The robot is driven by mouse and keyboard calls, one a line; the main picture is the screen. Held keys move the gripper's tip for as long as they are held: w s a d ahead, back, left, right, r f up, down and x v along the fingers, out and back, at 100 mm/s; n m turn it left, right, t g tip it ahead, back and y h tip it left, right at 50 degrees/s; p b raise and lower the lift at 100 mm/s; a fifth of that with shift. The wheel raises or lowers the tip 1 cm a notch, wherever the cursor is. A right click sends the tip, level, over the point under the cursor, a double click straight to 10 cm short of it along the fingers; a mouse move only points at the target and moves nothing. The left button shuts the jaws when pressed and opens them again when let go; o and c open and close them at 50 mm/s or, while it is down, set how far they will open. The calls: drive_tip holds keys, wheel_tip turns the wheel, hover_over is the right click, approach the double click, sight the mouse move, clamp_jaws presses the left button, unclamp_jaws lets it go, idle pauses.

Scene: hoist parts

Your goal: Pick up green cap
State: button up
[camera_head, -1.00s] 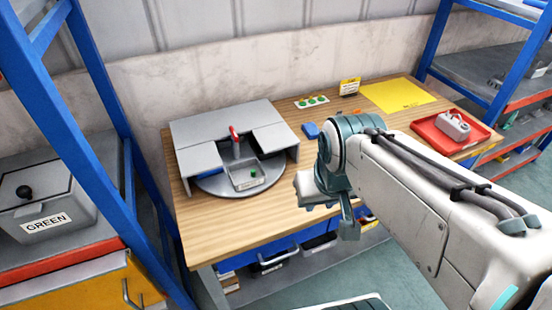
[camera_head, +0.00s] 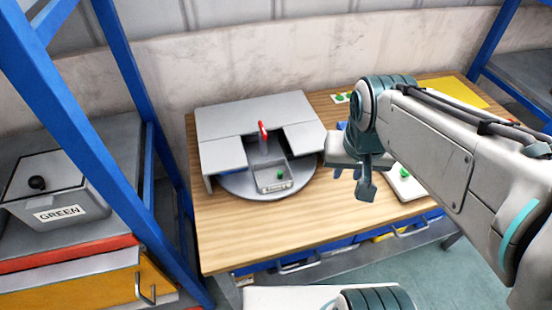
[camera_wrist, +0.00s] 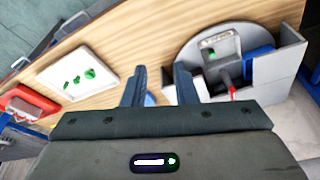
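A small green piece (camera_head: 280,174) sits in a grey labelled bin (camera_head: 272,186) on the round turntable (camera_head: 240,186), which is partly under a grey cover. It also shows in the wrist view (camera_wrist: 211,53). Several green pieces (camera_wrist: 78,79) lie in a white tray (camera_wrist: 58,87); one of them (camera_head: 404,173) shows beside my arm in the head view. I cannot tell which piece is the green cap. My gripper (camera_wrist: 160,82) is open and empty, its fingers apart above the table between tray and turntable. In the head view, my gripper (camera_head: 366,178) is right of the turntable.
A red lever (camera_head: 263,136) stands up by the turntable. The grey cover (camera_head: 250,118) has raised sides. A red tray (camera_wrist: 28,103) lies beyond the white tray. A blue rack post (camera_head: 135,90) and a GREEN bin (camera_head: 58,205) stand at left. The table front (camera_head: 250,235) is clear.

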drive_tip(key=w+a+f+m+g, duration=0.1)
drive_tip(key=w+a+f+m, duration=0.15)
drive_tip(key=w+a, duration=0.4)
drive_tip(key=m+g, duration=0.1)
drive_tip(key=m, duration=0.3)
approach(280, 173)
drive_tip(key=f, duration=0.3)
drive_tip(key=shift+w+a+f+m+h, duration=0.25)
drive_tip(key=shift+w+a+f+h, duration=0.05)
drive_tip(key=shift+a+f+h, duration=0.1)
drive_tip(key=shift+w+d+f+p, duration=0.1)
drive_tip(key=shift+d+f+p, duration=0.1)
drive_tip(key=shift+f, duration=0.7)
drive_tip(key=shift+d+f+p, duration=0.1)
drive_tip(key=shift+f+p, duration=0.15)
drive_tip(key=shift+f, duration=0.6)
drive_tip(key=shift+w+d+f+p, duration=0.1)
drive_tip(key=shift+f+p, duration=0.1)
drive_tip(key=shift+f, duration=0.7)
clamp_jaws()
